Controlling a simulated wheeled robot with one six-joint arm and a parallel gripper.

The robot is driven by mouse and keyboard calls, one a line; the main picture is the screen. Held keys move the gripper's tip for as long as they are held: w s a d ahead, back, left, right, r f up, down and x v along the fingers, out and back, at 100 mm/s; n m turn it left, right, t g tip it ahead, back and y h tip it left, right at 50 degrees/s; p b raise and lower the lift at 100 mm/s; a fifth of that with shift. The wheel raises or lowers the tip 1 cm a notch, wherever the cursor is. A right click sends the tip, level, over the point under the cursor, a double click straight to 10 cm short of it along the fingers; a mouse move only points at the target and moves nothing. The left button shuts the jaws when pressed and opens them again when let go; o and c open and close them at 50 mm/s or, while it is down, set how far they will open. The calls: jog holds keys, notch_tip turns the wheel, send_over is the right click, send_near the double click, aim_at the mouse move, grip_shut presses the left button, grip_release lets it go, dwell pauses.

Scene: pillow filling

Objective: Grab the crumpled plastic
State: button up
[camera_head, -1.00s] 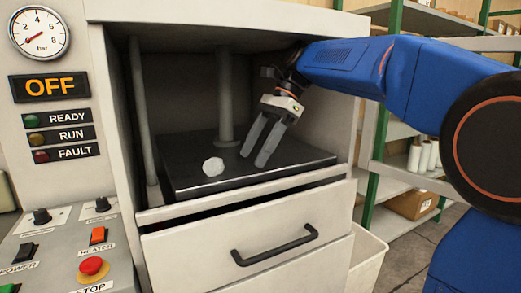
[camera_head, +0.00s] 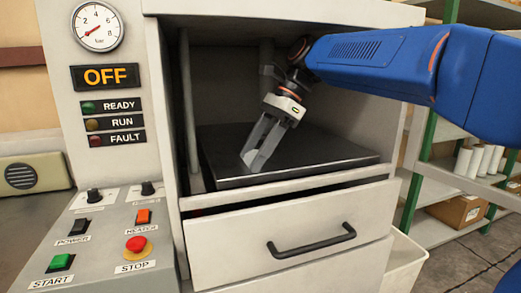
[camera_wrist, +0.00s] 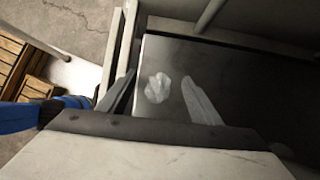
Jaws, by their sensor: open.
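The crumpled plastic (camera_wrist: 157,88) is a small whitish lump on the dark plate (camera_head: 330,160) inside the machine's open chamber. In the wrist view it lies between my two open fingers, with dark plate visible on both sides of it. In the head view my gripper (camera_head: 252,161) points down over the plate's front left part, and its fingers mostly hide the lump. My gripper is open. I cannot tell exactly how high the fingertips are above the plate.
A grey column and a thin post stand in the chamber, close around my gripper. The control panel (camera_head: 100,240) is on the left, with the display reading OFF. Shelves (camera_head: 440,170) stand at the right.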

jog(key=c, duration=1.2)
